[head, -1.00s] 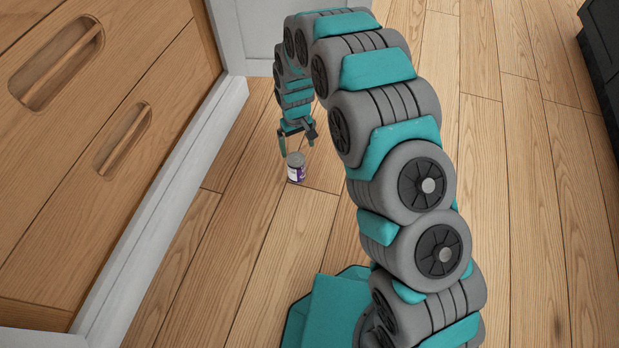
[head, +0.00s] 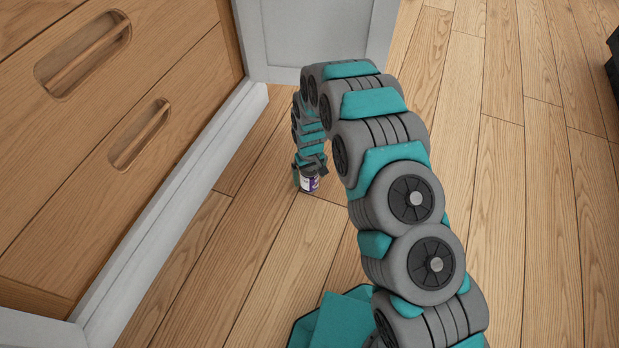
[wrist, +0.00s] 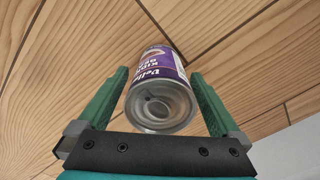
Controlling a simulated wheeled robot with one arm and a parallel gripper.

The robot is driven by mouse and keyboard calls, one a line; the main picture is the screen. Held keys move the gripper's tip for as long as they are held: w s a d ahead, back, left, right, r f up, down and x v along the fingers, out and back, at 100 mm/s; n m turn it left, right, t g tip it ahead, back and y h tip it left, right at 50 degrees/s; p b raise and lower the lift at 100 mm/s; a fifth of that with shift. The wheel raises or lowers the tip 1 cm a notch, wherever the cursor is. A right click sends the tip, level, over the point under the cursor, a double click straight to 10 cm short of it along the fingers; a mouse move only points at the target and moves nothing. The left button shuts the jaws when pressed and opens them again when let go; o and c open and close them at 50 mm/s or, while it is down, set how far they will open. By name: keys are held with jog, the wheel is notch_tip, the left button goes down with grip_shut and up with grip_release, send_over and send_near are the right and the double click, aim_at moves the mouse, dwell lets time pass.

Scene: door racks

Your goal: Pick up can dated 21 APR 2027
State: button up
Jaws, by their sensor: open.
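A can with a purple and white label (head: 309,184) stands upright on the wooden floor in the head view. In the wrist view the can (wrist: 157,62) shows its metal end close to me, between the two green fingers. My gripper (wrist: 158,100) is open around the can, with a gap visible on each side. In the head view my gripper (head: 308,176) is down at the can and partly covers it. The date on the can is not readable in these frames.
A wooden drawer front with recessed handles (head: 140,135) and a white frame edge (head: 185,190) stand to the left. A white panel (head: 290,38) is behind the arm. A dark object (head: 613,60) is at the far right. The wooden floor (head: 520,200) is clear on the right.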

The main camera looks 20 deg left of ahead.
grip_shut()
dwell(0.8)
jog(key=shift+r, duration=0.1)
